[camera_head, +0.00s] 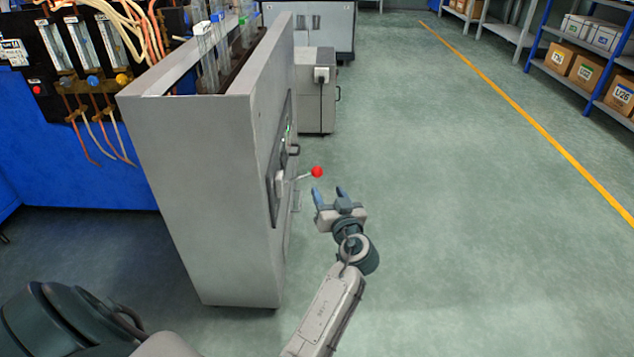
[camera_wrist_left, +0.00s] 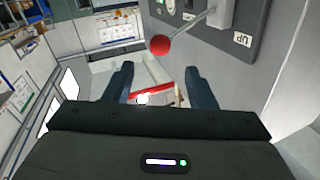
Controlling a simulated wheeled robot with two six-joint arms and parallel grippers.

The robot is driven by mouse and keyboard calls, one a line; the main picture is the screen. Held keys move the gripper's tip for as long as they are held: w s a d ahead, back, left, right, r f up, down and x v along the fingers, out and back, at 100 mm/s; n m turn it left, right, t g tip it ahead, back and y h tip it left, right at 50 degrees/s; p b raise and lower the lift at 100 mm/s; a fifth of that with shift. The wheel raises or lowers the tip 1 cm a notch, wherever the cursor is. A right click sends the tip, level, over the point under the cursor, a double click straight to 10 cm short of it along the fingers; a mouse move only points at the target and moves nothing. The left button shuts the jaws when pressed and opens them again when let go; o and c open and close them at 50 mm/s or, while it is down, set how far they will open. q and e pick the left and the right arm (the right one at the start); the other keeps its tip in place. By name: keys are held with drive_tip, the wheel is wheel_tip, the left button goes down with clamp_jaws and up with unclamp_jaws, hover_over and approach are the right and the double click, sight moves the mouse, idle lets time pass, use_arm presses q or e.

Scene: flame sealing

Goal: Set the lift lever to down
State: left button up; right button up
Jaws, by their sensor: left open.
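The lift lever (camera_head: 303,176) is a thin metal rod with a red ball knob (camera_head: 317,172), sticking out from a dark panel on the side of the grey cabinet. In the left wrist view the red knob (camera_wrist_left: 160,45) is just beyond and above the fingertips, and an "UP" label (camera_wrist_left: 242,40) shows on the panel to the right. My left gripper (camera_head: 329,192) is open and empty, a little below and to the right of the knob, apart from it. It also shows in the left wrist view (camera_wrist_left: 158,80). My right gripper is not in view.
The tall grey cabinet (camera_head: 195,180) stands left of my gripper, with glass tubes in its top. A blue bench with hoses and gauges (camera_head: 85,80) is behind it. Shelves with boxes (camera_head: 585,70) line the far right. The green floor (camera_head: 450,200) between is clear.

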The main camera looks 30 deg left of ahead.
sight(319, 175)
use_arm(q)
drive_tip(key=x, duration=1)
drive_tip(key=shift+w+a, duration=0.2)
drive_tip(key=shift+w, duration=0.05)
drive_tip(key=shift+b, duration=0.3)
clamp_jaws()
